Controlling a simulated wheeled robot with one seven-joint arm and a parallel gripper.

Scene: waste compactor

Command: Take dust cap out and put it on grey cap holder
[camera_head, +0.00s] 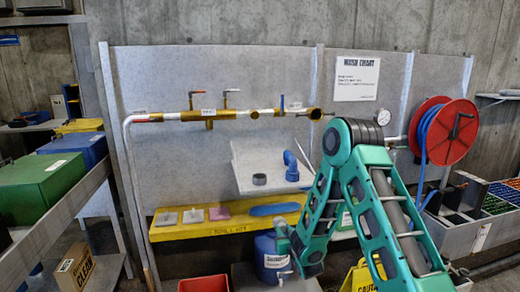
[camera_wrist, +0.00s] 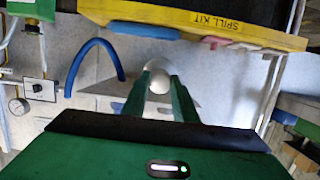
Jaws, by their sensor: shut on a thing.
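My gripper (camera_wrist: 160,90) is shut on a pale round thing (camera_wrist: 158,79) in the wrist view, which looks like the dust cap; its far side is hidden. A dark grey ring (camera_head: 259,179), possibly the grey cap holder, sits on the pale sloped panel (camera_head: 244,158) on the back wall, above and left of my gripper.
A blue bent pipe (camera_head: 291,167) stands on the panel right of the ring. The yellow spill-kit shelf (camera_head: 190,232) runs below with several flat pads and a blue sock. A blue drum (camera_head: 268,258) is under it. A red hose reel (camera_head: 444,130) is at right.

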